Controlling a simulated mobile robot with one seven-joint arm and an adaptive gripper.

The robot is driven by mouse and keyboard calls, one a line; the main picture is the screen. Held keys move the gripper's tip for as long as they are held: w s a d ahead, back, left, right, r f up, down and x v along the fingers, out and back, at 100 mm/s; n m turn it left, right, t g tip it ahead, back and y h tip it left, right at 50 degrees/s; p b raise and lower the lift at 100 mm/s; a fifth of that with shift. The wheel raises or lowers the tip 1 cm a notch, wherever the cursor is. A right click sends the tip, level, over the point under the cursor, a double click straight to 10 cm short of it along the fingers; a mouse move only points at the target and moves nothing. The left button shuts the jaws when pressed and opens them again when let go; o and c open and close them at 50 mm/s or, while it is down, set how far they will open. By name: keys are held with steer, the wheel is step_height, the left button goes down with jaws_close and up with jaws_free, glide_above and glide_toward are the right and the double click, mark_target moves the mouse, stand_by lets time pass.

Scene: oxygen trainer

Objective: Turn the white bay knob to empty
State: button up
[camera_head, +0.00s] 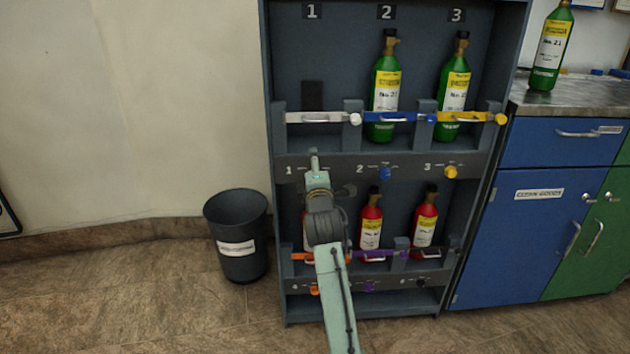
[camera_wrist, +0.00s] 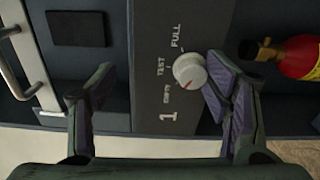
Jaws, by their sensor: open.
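The white bay knob (camera_wrist: 190,71) shows in the wrist view on the grey panel beside the number 1. The words EMPTY, TEST and FULL stand around its left side. A small red mark is on its face, toward the lower, EMPTY side; the exact setting is hard to tell. My gripper (camera_wrist: 165,95) is open, one finger on each side of the view. The knob lies nearer the right finger, whose tip overlaps or almost touches its edge. In the head view my gripper (camera_head: 315,163) is in front of the panel at bay 1 and hides the knob.
Upper bay 1 is empty behind its white bar (camera_head: 318,118). Green bottles (camera_head: 386,85) stand in bays 2 and 3, red bottles (camera_head: 371,226) below. A blue knob (camera_head: 385,173) and yellow knob (camera_head: 450,172) sit right. A bin (camera_head: 238,230) stands left.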

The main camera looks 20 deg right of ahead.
steer(key=o, duration=0.7)
steer(key=shift+t, duration=0.4)
step_height(320, 180, up, 7)
steer(key=shift+s+d+f, duration=0.1)
steer(key=shift+s+d, duration=0.05)
steer(key=f, duration=0.2)
steer(key=shift+w+f+g, duration=0.25)
steer(key=shift+f+g, duration=0.15)
steer(key=shift+c, duration=0.4)
steer(key=shift+s+f, duration=0.25)
steer(key=shift+s, duration=0.1)
steer(key=shift+c, duration=1.2)
steer(key=shift+s+a, duration=0.2)
steer(key=shift+s, duration=0.45)
steer(key=c, duration=0.4)
steer(key=shift+s+a+r, duration=0.15)
steer(key=shift+s+r, duration=0.2)
steer(key=shift+s, duration=0.15)
steer(key=shift+c, duration=0.7)
steer(key=f+b+v, duration=0.1)
steer(key=v, duration=0.8)
steer(key=shift+a+f, duration=0.25)
steer(key=shift+f, duration=0.15)
steer(key=shift+s, duration=0.1)
